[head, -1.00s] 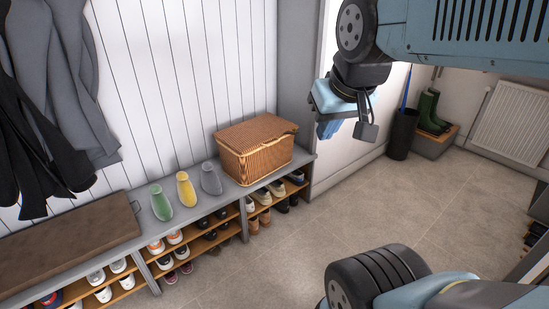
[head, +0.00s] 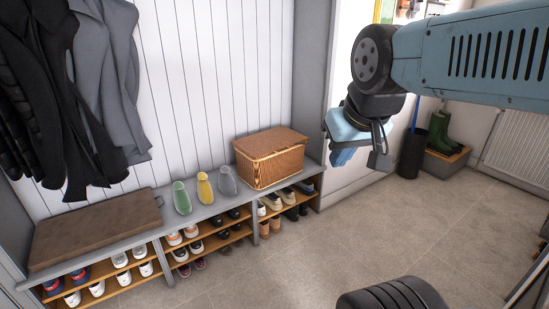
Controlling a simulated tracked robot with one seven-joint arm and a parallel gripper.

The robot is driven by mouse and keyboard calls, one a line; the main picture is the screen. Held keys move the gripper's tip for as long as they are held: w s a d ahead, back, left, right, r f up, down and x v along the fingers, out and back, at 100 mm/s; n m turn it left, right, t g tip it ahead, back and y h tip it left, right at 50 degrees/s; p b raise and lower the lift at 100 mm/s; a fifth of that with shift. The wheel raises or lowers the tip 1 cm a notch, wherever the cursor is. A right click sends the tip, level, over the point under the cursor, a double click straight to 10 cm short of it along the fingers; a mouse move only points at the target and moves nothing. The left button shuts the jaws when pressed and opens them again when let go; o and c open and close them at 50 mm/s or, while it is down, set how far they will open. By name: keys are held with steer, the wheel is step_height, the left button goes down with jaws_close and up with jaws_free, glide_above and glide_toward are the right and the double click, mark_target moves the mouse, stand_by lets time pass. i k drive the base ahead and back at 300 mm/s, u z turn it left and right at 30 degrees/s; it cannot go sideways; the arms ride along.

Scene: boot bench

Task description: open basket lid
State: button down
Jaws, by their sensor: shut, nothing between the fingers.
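The wicker basket (head: 276,171) stands upright on the right end of the grey bench. Its brown woven lid (head: 270,142) lies on top and looks closed. My gripper (head: 343,157), with blue fingers, hangs in the air to the right of the basket in the picture, apart from it. It is shut and empty, its fingers pointing down. My gripper hides none of the basket.
A brown cushion (head: 95,228) lies further left, below hanging coats (head: 105,80). Shoes fill the shelves beneath. Green boots (head: 439,132) stand at the back right. The floor (head: 300,262) in front is clear.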

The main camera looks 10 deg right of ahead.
mark_target(262, 145)
steer(key=u, duration=0.25)
steer(key=i, duration=1.75)
steer(key=z, duration=0.65)
steer(key=k, duration=0.75)
steer(key=z, duration=0.25)
steer(key=i, duration=0.8)
steer(key=u, duration=0.15)
